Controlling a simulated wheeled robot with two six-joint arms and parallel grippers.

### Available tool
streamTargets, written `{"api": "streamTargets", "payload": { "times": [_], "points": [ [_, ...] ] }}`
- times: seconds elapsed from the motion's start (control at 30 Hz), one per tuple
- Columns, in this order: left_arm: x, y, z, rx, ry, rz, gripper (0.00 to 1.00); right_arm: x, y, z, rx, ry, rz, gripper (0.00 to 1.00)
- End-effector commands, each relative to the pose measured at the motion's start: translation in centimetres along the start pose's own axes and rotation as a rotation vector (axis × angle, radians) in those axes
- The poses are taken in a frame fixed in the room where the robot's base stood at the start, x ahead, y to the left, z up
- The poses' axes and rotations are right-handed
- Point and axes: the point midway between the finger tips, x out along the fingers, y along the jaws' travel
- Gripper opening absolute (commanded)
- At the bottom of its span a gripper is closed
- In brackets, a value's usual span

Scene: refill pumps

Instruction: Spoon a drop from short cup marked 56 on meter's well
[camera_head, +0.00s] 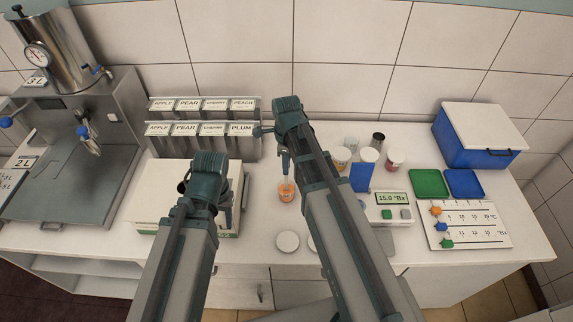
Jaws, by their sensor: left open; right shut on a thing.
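The meter (392,208) stands right of my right arm and its display reads 15.0 °Bx. Its well is not clear to see. A clear cup with orange contents (287,192) stands on the counter left of my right forearm; I cannot read a 56 on it. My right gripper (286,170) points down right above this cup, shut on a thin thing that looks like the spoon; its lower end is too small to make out. My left gripper (228,215) is open over the white box top at the left, mostly hidden by its own wrist.
Several cups (395,159) and a blue block (362,177) stand behind the meter. A white disc (288,241) lies in front. Green (430,183) and blue trays (463,183), a marked board (468,224) and a blue cooler (470,148) are right. A labelled rack (203,147) stands behind.

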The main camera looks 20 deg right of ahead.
Motion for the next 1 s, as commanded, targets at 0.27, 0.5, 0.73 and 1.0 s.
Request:
{"api": "streamTargets", "payload": {
  "times": [0.27,0.5,0.73,1.0],
  "points": [
    [-2.6,-0.2,0.1,-0.005,0.000,0.001,0.50,-2.6,0.0,0.0,0.000,0.000,0.000,0.00],
    [-4.4,-0.4,0.3,-0.009,0.000,0.002,0.50,-4.4,0.0,0.0,0.000,0.000,0.000,0.00],
    [-6.1,-0.6,0.4,-0.011,0.000,0.002,0.50,-6.2,0.0,0.0,0.000,0.000,0.000,0.00],
    [-7.6,-0.7,0.5,-0.009,-0.001,0.002,0.50,-7.6,0.0,0.0,0.000,0.000,0.000,0.00]
  ]
}}
